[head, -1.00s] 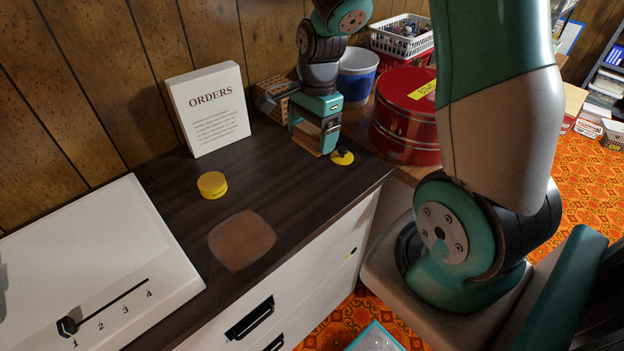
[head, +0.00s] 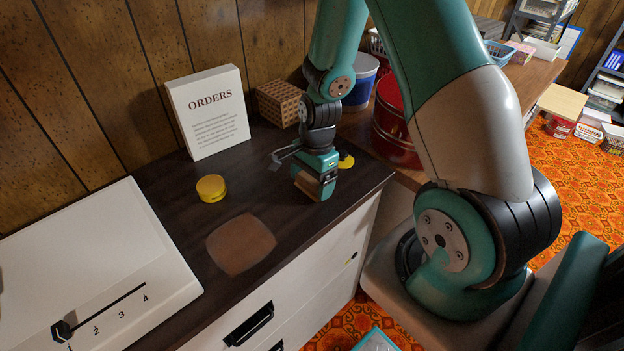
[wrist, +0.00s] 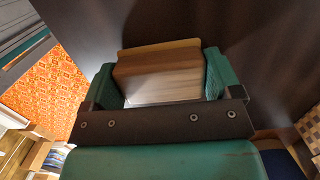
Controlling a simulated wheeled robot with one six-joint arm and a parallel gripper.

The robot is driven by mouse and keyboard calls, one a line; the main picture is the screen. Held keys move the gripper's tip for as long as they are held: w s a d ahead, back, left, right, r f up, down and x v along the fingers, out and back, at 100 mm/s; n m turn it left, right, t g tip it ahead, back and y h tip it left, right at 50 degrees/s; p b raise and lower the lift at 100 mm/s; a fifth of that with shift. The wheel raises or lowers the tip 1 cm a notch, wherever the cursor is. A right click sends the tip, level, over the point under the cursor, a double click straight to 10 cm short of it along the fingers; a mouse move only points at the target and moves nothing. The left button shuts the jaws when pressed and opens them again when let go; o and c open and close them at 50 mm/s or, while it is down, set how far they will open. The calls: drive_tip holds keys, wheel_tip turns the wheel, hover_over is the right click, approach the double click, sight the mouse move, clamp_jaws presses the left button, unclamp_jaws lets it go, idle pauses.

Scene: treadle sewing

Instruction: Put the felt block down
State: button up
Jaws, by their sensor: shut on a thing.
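My gripper (head: 318,184) is over the dark cabinet top, near its front right edge. It is shut on the felt block (head: 306,184), which shows below the fingers on their left side. In the wrist view the felt block (wrist: 158,78) sits between the two green fingers of my gripper (wrist: 163,75); it has a brown upper part and a pale face. The head view does not clearly show whether the block touches the top. A flat brown patch with rounded corners (head: 241,244) lies bare on the top, left of and nearer than my gripper.
A yellow round tin (head: 211,188) stands behind the patch. A white ORDERS sign (head: 208,112) and a perforated brown block (head: 279,103) stand at the back. A white panel (head: 95,265) fills the left.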

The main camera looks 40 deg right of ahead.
drive_tip(key=shift+f, duration=0.1)
drive_tip(key=o, duration=0.7)
wheel_tip(320, 180, up, 12)
drive_tip(key=d, duration=0.1)
drive_tip(key=s+a+r+n+y, duration=0.1)
drive_tip(key=s+a+r+n, duration=0.1)
drive_tip(key=a+r+n, duration=0.35)
drive_tip(key=s+a+r+n, duration=0.3)
drive_tip(key=a+n, duration=0.3)
drive_tip(key=a, duration=0.2)
drive_tip(key=s+a+r+n, duration=0.1)
drive_tip(key=s+a+n, duration=0.1)
drive_tip(key=s+n, duration=0.1)
drive_tip(key=s+a+r+n+y, duration=0.1)
drive_tip(key=s+a+r+n, duration=0.1)
drive_tip(key=n, duration=0.4)
drive_tip(key=s+a+r+n, duration=0.2)
drive_tip(key=s+a+n, duration=0.2)
drive_tip(key=s, duration=0.2)
drive_tip(key=shift+s+r+y+p, duration=0.15)
drive_tip(key=shift+r+y+p, duration=0.1)
drive_tip(key=shift+y+p, duration=0.15)
drive_tip(key=shift+r, duration=0.1)
wheel_tip(320, 180, up, 3)
drive_tip(key=p, duration=0.2)
drive_tip(key=shift+f+p, duration=0.2)
drive_tip(key=shift+p, duration=0.1)
